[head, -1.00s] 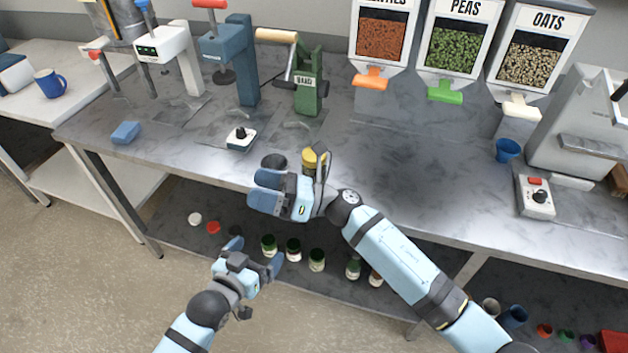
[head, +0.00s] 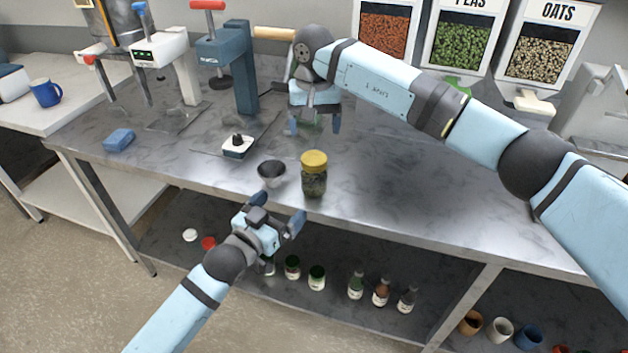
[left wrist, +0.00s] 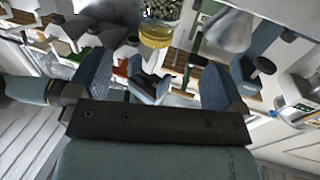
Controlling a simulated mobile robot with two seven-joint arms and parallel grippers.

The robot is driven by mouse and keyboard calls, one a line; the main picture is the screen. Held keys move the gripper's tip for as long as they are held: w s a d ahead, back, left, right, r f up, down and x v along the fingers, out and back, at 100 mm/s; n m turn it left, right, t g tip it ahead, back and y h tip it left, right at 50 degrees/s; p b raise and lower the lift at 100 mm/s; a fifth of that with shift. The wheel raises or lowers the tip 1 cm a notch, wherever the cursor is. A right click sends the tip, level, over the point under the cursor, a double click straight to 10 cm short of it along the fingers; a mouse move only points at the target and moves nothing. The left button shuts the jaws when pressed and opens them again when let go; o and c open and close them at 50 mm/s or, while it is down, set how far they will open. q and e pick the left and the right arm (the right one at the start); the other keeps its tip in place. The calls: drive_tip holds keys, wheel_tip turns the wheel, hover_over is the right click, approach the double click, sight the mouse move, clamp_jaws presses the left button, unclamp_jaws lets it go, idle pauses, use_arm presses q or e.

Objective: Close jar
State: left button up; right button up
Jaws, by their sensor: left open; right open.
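A glass jar (head: 314,184) with dark green contents stands upright near the front edge of the metal table. A yellow lid (head: 314,160) sits on its top; whether it is tight I cannot tell. The lid also shows in the left wrist view (left wrist: 155,37), beyond my fingers. My left gripper (head: 282,210) is open and empty, in front of the table edge, just below and left of the jar. My right gripper (head: 315,125) is open, pointing down above the table behind the jar, apart from it.
A dark bowl (head: 271,173) stands just left of the jar. A white device with a black knob (head: 238,146) and a blue sponge (head: 119,140) lie further left. The table right of the jar is clear.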

sight(307, 180)
use_arm(q)
drive_tip(key=x, duration=1.3)
drive_tip(key=shift+w+d, duration=0.15)
drive_tip(key=shift+w, duration=0.2)
drive_tip(key=shift+c, duration=0.2)
drive_tip(key=c, duration=1.8)
drive_tip(key=shift+o, duration=0.2)
use_arm(e)
drive_tip(key=m, duration=0.3)
drive_tip(key=shift+m, duration=0.3)
drive_tip(key=m, duration=1)
drive_tip(key=shift+f, duration=0.15)
drive_tip(key=shift+f, duration=3.9)
